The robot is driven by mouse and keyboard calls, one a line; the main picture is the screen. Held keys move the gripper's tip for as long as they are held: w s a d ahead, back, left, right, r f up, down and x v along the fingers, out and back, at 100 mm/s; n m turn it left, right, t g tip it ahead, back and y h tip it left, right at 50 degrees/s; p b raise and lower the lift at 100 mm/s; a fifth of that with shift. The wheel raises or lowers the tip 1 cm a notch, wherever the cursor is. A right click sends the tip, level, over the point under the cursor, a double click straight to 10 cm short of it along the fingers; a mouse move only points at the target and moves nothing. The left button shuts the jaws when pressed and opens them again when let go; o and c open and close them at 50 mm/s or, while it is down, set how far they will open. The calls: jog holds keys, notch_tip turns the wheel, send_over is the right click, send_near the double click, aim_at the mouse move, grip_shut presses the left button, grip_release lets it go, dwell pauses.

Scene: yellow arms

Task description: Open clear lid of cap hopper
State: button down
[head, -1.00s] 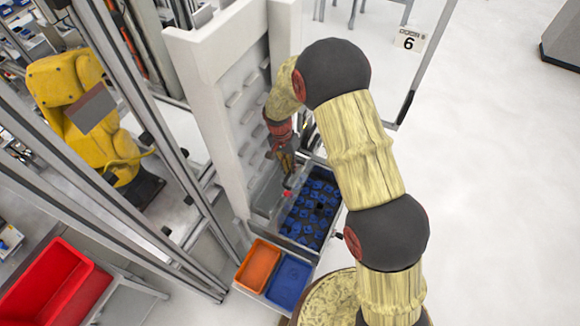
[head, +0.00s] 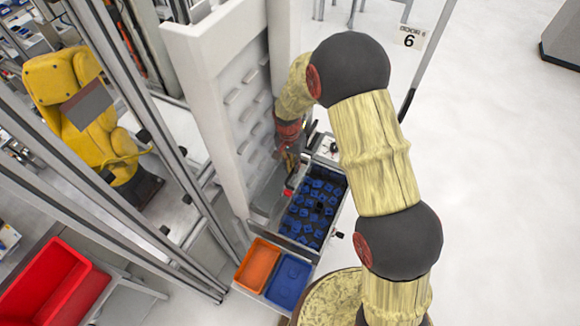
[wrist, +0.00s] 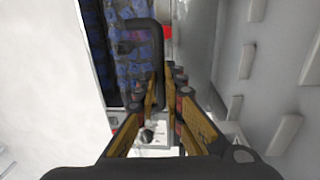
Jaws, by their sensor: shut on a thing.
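The cap hopper (head: 342,190) is a grey bin holding many blue caps (head: 312,212); the caps also show in the wrist view (wrist: 92,45). A clear panel, seemingly the lid (wrist: 138,72), lies over part of the caps in the wrist view. A dark bent handle (wrist: 157,38) stands at it. My gripper (wrist: 163,78) is shut on the handle, whose lower end passes between the fingers. In the head view my gripper (head: 290,166) is at the hopper's far left side, partly hidden. The lid's angle cannot be told.
A tall pale panel with slots (head: 235,110) stands close left of my gripper. An orange tray (head: 257,265) and a blue tray (head: 288,280) sit at the hopper's near end. A yellow robot arm (head: 75,105) is behind framing at left.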

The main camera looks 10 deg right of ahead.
jog(key=shift+s+d+b, duration=0.35)
jog(key=shift+s+d, duration=0.2)
jog(key=shift+d, duration=0.15)
jog(key=c, duration=1.9)
grip_release()
jog(key=shift+w+r, duration=0.1)
notch_tip(320, 180, up, 12)
jog(key=shift+w+a, duration=0.25)
jog(key=shift+a, duration=0.15)
